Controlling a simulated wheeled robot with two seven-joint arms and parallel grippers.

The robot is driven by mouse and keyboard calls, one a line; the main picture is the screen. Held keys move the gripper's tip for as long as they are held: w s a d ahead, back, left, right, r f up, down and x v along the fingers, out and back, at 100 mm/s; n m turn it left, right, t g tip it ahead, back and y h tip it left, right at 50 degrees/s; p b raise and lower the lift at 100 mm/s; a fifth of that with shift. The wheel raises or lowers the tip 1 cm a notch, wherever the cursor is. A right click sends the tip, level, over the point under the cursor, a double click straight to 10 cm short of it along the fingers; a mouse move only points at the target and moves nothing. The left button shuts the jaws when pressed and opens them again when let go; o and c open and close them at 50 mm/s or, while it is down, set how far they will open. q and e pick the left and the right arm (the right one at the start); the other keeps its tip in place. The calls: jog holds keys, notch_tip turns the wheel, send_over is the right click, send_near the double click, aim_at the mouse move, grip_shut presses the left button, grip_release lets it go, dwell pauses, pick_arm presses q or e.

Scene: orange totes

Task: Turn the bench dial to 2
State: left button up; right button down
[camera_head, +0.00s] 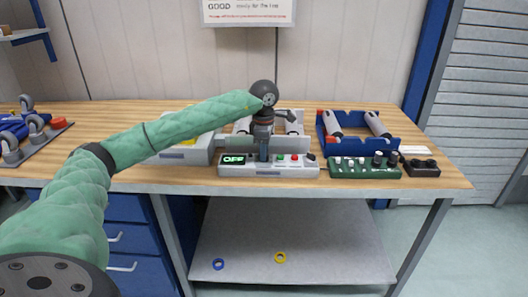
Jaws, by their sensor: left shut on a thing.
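A light grey control box (227,170) sits near the front edge of the wooden bench (440,178). Its black display at the left shows "OFF" in green. Small green, red and dark controls are on the right part of its face. My left arm reaches in from the left, and my left gripper (263,152) points down onto the box just right of the display. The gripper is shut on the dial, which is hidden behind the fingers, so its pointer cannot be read. My right gripper is not in view.
Right of the box are a green board with knobs (350,169) and a small black box (422,168). Behind stands a blue bin (372,146) with cylindrical parts. A grey case (185,157) is at the left. Blue and yellow rings (280,257) lie on the lower shelf.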

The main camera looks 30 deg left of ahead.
pick_arm(q)
jog(key=o, duration=1)
jog(key=shift+c, duration=0.2)
jog(key=shift+r+b, duration=0.5)
jog(key=shift+r, duration=3.45)
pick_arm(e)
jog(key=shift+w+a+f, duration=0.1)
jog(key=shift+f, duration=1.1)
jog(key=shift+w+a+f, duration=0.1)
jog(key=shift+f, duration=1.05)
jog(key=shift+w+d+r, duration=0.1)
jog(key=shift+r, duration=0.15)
